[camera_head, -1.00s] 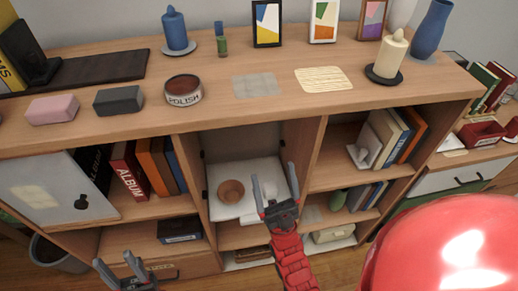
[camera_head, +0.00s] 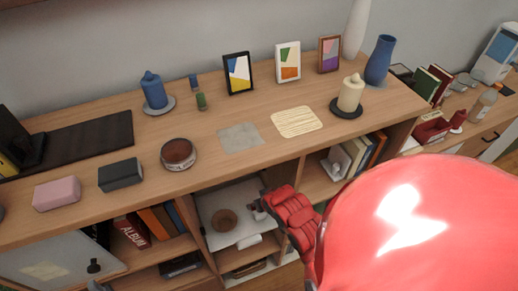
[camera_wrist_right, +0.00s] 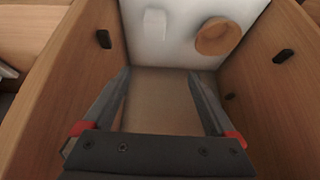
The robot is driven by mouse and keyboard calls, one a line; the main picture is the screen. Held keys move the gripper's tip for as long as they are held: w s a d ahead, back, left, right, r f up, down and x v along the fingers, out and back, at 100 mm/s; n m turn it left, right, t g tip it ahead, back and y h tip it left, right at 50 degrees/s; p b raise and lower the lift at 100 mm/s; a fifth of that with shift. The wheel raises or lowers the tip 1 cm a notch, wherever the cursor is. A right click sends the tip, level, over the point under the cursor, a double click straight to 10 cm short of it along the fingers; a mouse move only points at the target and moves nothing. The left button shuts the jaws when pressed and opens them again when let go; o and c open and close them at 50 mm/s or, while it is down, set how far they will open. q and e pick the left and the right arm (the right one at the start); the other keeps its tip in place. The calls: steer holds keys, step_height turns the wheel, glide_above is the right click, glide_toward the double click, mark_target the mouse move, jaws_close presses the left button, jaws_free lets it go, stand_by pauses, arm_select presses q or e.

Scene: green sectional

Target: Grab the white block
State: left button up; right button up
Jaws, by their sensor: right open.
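A small white block (camera_wrist_right: 155,25) rests against a white panel inside the open middle compartment; it also shows in the head view (camera_head: 249,241). A round brown wooden bowl (camera_wrist_right: 217,36) is to its right in the right wrist view. My right gripper (camera_wrist_right: 159,76) is open and empty inside the compartment, with the block beyond its fingertips. In the head view my right gripper (camera_head: 259,209) is partly hidden by its own wrist. Only a tip of my left gripper (camera_head: 98,286) shows at the bottom left, and its jaws cannot be made out.
Wooden walls (camera_wrist_right: 62,78) stand close on both sides of my right gripper, with small black fittings (camera_wrist_right: 103,39) on them. The cabinet top (camera_head: 215,105) above holds candles, frames and a polish tin (camera_head: 178,154). Books (camera_head: 152,225) fill the compartment at left.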

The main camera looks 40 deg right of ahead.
steer(key=shift+g, duration=0.6)
steer(key=b+x, duration=0.3)
steer(key=s+b+x, duration=0.1)
steer(key=b+x, duration=0.3)
steer(key=s+f+b+x, duration=0.1)
steer(key=b+x, duration=0.2)
steer(key=x, duration=0.1)
steer(key=shift+s, duration=0.2)
steer(key=shift+w+d+f+b, duration=0.1)
steer(key=shift+w+f+b, duration=0.15)
steer(key=shift+b, duration=0.15)
steer(key=b+x, duration=0.4)
steer(key=x, duration=0.1)
steer(key=shift+s+d+b, duration=0.1)
steer(key=shift+d+b, duration=0.1)
steer(key=shift+b, duration=0.2)
steer(key=shift+f, duration=0.2)
steer(key=shift+r, duration=0.2)
